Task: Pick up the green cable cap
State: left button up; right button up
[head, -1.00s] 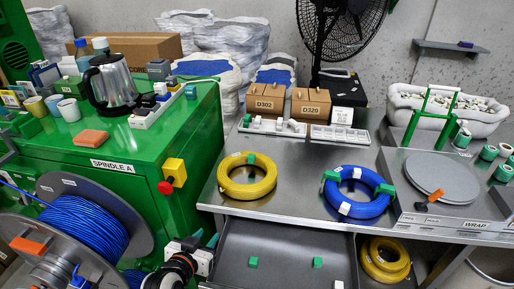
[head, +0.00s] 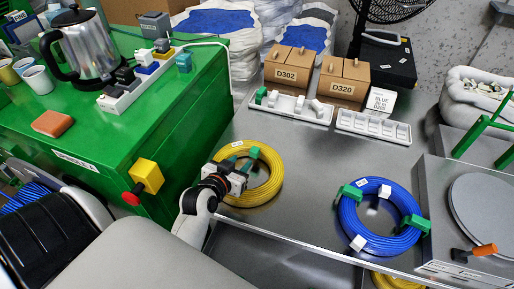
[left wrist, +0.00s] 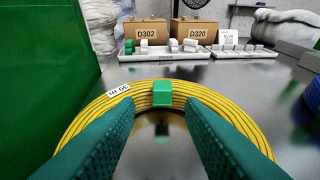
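A green cable cap (head: 254,152) sits on the far side of the yellow cable coil (head: 271,188), which lies flat on the steel table. In the left wrist view the cap (left wrist: 162,93) is straight ahead, on the coil's far arc, centred between the fingers. My left gripper (head: 243,168) is over the coil's left part, close to the cap. In the left wrist view its two teal fingers (left wrist: 160,130) are wide apart with nothing between them at the tips. Other green caps (head: 352,193) (head: 416,223) sit on the blue coil (head: 348,216). My right gripper is not in view.
A white tray (head: 290,119) with white and green caps stands behind, beside an emptier white tray (head: 373,127). Boxes (head: 290,68) stand behind them. A green cabinet (head: 90,160) with a red button (head: 132,197) is at left. The table between the coils is clear.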

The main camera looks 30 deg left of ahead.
aim_at(253, 153)
pick_arm(q)
jog(key=x, duration=0.9)
jog(key=shift+d+f, duration=0.15)
jog(key=shift+f, duration=0.05)
grip_shut()
